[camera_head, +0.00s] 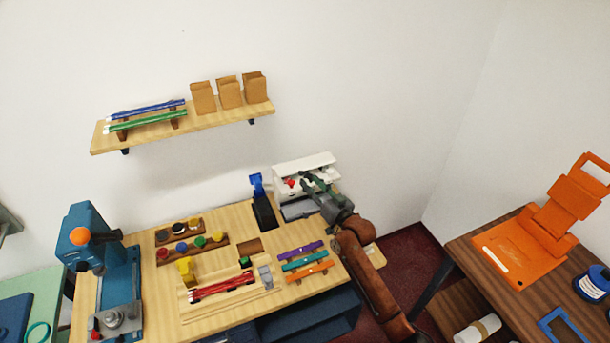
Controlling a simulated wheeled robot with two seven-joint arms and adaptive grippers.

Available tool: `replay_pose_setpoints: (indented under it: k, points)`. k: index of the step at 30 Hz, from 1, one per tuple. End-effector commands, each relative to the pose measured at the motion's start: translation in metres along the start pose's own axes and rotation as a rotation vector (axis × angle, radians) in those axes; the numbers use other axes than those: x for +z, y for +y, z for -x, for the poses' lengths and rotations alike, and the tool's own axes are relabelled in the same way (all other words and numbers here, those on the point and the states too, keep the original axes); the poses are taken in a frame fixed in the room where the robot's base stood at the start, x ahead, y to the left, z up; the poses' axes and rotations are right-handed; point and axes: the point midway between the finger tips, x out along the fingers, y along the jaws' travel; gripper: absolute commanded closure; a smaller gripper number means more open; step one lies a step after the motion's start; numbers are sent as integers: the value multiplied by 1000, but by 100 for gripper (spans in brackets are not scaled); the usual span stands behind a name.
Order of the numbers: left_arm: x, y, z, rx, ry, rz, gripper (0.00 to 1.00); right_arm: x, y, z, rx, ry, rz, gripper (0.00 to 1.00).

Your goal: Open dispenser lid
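A white box-like unit (303,163), which looks like the dispenser, stands at the back right of the wooden counter. A small red part (290,182) shows on its front, and a dark grey flap or tray (298,209) lies low at its front. I cannot tell clearly whether its lid is open. My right gripper (312,184) is in front of the unit's right part, its fingers close to or touching it. It hides part of the front. Its fingers are too small to tell open from shut. My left gripper is not in view.
A blue and black stand (261,202) is left of the unit. Colored strips (303,256), red sticks (222,287) and round pots (181,247) lie on the counter. A blue press (92,240) stands at the left. A shelf (215,122) hangs above. An orange folding device (527,247) sits on the right table.

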Motion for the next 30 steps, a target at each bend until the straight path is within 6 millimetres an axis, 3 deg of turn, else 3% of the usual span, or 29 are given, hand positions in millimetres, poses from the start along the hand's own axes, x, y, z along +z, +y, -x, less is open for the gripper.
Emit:
replay_pose_setpoints:
  k: [3, 6, 15, 20, 30]
  points:
    - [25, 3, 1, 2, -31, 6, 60, 0, 0, -20, 0, -2, 2, 67]
    - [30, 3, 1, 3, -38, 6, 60, 0, 1, -33, 2, -2, 0, 67]
    - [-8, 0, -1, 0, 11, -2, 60, 1, 2, -46, 3, -2, 2, 67]
    - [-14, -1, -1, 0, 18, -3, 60, 1, 2, -46, 3, -2, 2, 67]
    - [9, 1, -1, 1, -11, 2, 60, 1, 2, -45, 3, -2, 2, 91]
